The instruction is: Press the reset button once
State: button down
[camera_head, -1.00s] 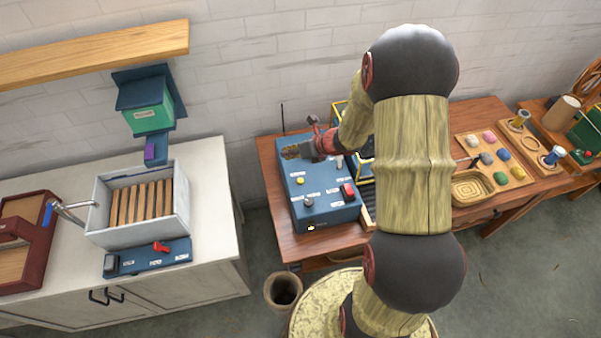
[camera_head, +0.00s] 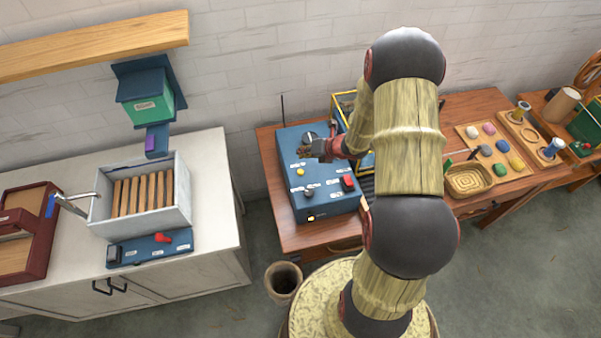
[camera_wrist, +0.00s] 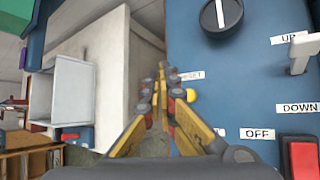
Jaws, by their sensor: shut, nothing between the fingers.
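The blue control box (camera_head: 335,205) stands on the wooden bench. Its small round yellow button (camera_head: 300,172) is on the left part of the top face; in the wrist view the yellow button (camera_wrist: 191,95) sits just below a label ending in "SET", partly covered by a finger. My gripper (camera_head: 303,154) is shut and empty, over the upper left of the box. In the wrist view my gripper (camera_wrist: 162,68) has its fingertips up and left of the button, apart from it in the picture; their height above the box is hard to judge.
Also on the box are a black dial (camera_wrist: 221,14), a pale UP/DOWN lever (camera_wrist: 303,52), a red switch (camera_head: 348,183) and a dark knob (camera_head: 308,193). A yellow-framed rack (camera_head: 343,103) stands close behind my gripper. A sink counter (camera_head: 215,210) lies left, across a gap.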

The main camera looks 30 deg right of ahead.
aim_at(302, 170)
notch_tip(302, 170, down, 7)
jog(key=b, duration=0.5)
jog(key=shift+f, duration=0.15)
jog(key=shift+f, duration=0.1)
dwell(1.0)
jog(key=shift+f+b, duration=0.3)
jog(key=shift+b, duration=0.2)
jog(key=shift+f+b, duration=0.45)
jog(key=shift+f, duration=0.05)
dwell(0.6)
jog(key=shift+r, duration=0.1)
jog(key=shift+r+p, duration=0.7)
jog(key=shift+r, duration=0.15)
jog(key=shift+r, duration=0.1)
jog(key=shift+r+p, duration=2)
jog(key=shift+r, duration=0.45)
